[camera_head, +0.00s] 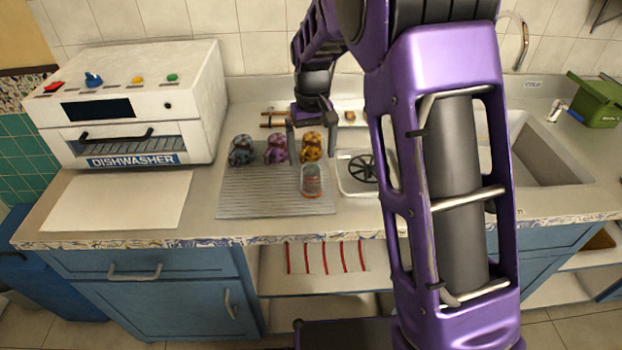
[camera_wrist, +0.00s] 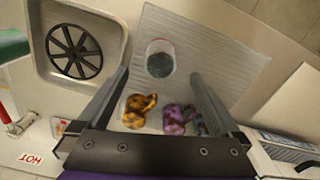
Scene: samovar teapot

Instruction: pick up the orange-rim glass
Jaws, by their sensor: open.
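The clear glass with an orange rim (camera_head: 312,183) stands on the ridged grey drying mat, near its front right corner. In the wrist view the glass (camera_wrist: 160,57) lies just beyond my fingertips, roughly centred between them; its far-side contents look dark. My gripper (camera_head: 312,150) is open and empty, with one finger on each side of a yellow-brown patterned pot (camera_head: 311,146) as seen from the head camera. It also shows in the wrist view (camera_wrist: 158,76), its two fingers spread apart. The exact height of the fingers above the mat cannot be told.
A purple pot (camera_head: 276,149) and a blue pot (camera_head: 242,151) stand left of the yellow-brown one on the mat (camera_head: 240,200). A small basin with a black wheel-shaped drain (camera_head: 362,168) is to the right. The white dishwasher (camera_head: 135,105) stands left.

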